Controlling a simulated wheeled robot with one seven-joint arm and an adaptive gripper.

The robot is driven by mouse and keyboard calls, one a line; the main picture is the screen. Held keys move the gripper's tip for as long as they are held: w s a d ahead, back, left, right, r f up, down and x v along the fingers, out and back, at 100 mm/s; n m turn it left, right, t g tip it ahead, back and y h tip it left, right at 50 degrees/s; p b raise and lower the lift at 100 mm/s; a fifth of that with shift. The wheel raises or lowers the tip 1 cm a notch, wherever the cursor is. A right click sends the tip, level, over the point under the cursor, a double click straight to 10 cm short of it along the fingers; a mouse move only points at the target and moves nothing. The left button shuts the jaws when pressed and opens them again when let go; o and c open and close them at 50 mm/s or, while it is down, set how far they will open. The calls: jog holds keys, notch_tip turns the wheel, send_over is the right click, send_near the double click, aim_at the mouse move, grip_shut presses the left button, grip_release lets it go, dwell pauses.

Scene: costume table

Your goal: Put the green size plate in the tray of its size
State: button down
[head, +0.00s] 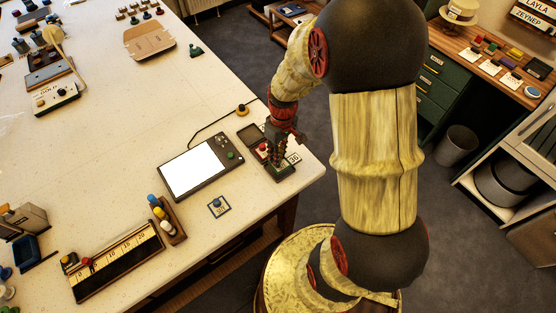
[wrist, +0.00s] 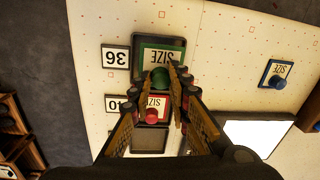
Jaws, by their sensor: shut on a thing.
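The green size plate (wrist: 163,52), with a white face, green border and green knob, is under my gripper (wrist: 163,80). The gripper's fingers are shut on the knob. In the wrist view the plate lies within the outline of a dark tray (wrist: 134,68) beside a "36" label (wrist: 115,58). I cannot tell whether it rests on the tray floor or hangs just above. The plate's number is hidden. In the head view my gripper (head: 279,160) points down over that tray (head: 284,176), near the table corner, and the plate is mostly hidden.
A red size plate (wrist: 155,102) sits in the adjoining tray, its label (wrist: 122,104) partly covered. An empty tray (wrist: 150,140) lies beyond it. A blue size plate (wrist: 276,75) lies loose on the table. A device with a bright screen (head: 196,170) stands to the left.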

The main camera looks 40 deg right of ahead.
jog(key=shift+w+d+f, duration=0.1)
jog(key=shift+w+f, duration=0.1)
jog(key=shift+f, duration=0.1)
jog(key=shift+f+b, duration=0.3)
jog(key=shift+f, duration=1.2)
jog(key=shift+f, duration=0.1)
jog(key=c, duration=1.7)
grip_release()
